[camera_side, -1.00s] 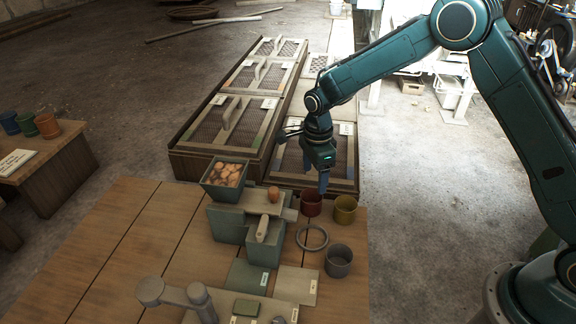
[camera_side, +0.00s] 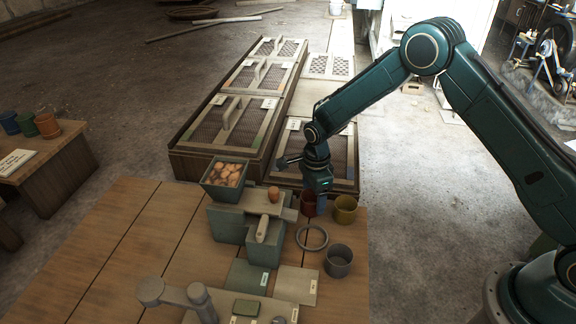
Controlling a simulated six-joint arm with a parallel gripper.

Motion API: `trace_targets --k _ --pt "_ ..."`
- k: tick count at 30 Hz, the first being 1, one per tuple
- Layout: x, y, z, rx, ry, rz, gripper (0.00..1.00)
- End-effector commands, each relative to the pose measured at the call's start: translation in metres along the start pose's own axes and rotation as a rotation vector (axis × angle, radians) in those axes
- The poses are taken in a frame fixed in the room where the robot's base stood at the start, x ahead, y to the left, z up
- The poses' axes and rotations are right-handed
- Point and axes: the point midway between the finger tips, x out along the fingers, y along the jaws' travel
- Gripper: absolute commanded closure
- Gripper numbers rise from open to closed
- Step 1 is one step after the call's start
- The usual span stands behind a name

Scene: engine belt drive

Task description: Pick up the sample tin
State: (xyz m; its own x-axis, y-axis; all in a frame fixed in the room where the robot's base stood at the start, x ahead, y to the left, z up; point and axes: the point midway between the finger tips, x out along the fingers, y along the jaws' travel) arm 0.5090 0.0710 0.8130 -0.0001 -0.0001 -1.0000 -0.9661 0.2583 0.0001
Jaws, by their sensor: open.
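Three small round tins stand at the right end of the wooden workbench: a red tin (camera_side: 307,206), a yellow-olive tin (camera_side: 345,213) and a grey tin (camera_side: 338,262). I cannot tell from any label which one is the sample tin. My gripper (camera_side: 318,205) points down at the red tin, with its jaws open. A finger overlaps the red tin's right side and hides part of it. I cannot tell whether they touch. The yellow tin is just right of my gripper.
A green box of brown eggs (camera_side: 226,175) and a green stand with a single egg (camera_side: 273,194) are left of my gripper. Low mesh-topped crates (camera_side: 240,120) stand behind the bench. More tins (camera_side: 47,125) stand on a side table.

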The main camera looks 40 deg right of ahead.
Motion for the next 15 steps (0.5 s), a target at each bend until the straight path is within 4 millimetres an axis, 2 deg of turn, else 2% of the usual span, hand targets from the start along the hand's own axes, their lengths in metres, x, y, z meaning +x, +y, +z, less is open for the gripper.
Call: trace_targets --k 6,15 --pt "0.024 0.000 -0.001 0.000 0.001 0.002 0.27" --pt "0.029 -0.001 -0.001 0.000 0.000 0.000 0.27"
